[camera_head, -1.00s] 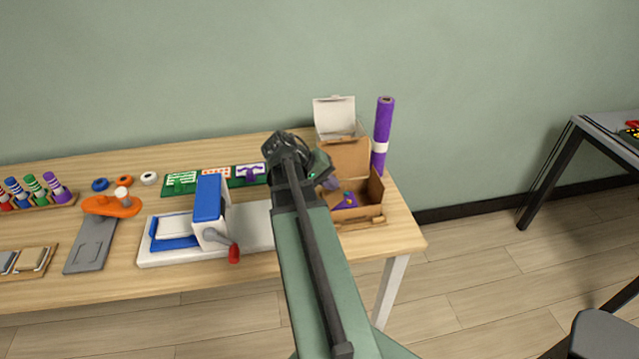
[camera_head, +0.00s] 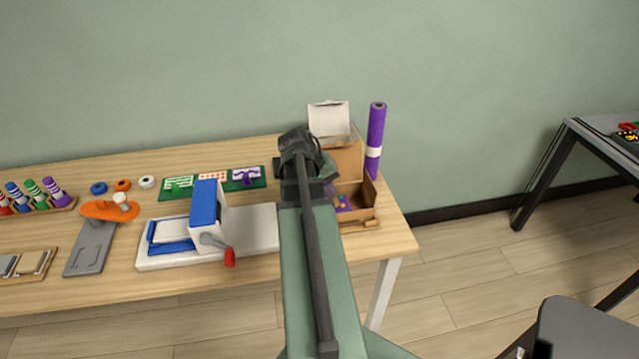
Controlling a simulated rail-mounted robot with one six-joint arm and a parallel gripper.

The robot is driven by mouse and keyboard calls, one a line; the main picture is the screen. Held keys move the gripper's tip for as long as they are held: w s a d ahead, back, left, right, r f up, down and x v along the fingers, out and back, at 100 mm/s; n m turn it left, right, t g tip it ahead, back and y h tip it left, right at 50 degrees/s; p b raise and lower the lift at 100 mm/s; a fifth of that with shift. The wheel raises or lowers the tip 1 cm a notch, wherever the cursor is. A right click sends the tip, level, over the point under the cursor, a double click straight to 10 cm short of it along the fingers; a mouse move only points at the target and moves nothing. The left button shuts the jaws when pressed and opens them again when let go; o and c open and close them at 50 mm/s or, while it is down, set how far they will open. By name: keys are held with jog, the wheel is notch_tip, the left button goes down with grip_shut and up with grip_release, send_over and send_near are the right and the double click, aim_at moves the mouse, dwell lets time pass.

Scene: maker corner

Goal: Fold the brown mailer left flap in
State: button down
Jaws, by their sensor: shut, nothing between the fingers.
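The brown mailer (camera_head: 368,192) is an open cardboard box at the right end of the table, with small purple and coloured items inside. Its tall back lid panel (camera_head: 347,160) stands up. Its right wall shows, and a front flap (camera_head: 360,225) lies outward at the table. My gripper (camera_head: 328,170) is at the mailer's left side, mostly hidden behind my own arm. The left flap is hidden behind my arm, so I cannot tell how it stands or whether my gripper touches it.
A white open box (camera_head: 329,119) stands behind the mailer, and a purple roll (camera_head: 375,140) stands upright at its right. A die-cutting machine with a blue top (camera_head: 206,208) and red-handled crank (camera_head: 229,257) is left of my arm. A green board (camera_head: 212,183) lies behind it.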

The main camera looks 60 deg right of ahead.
jog(key=t+y, duration=0.1)
jog(key=s+d+f+t+y, duration=0.1)
jog(key=shift+s+f+t+y, duration=0.1)
jog(key=shift+f+t+y, duration=0.05)
jog(key=shift+t+y, duration=0.25)
jog(key=shift+d+f+t, duration=0.15)
jog(key=shift+f+t, duration=0.1)
jog(key=shift+t, duration=0.05)
jog(key=shift+s, duration=0.1)
dwell(0.4)
jog(key=shift+w+a+r, duration=0.15)
jog(key=shift+w+a, duration=0.35)
jog(key=shift+w, duration=0.05)
notch_tip(320, 180, up, 14)
jog(key=p, duration=1.4)
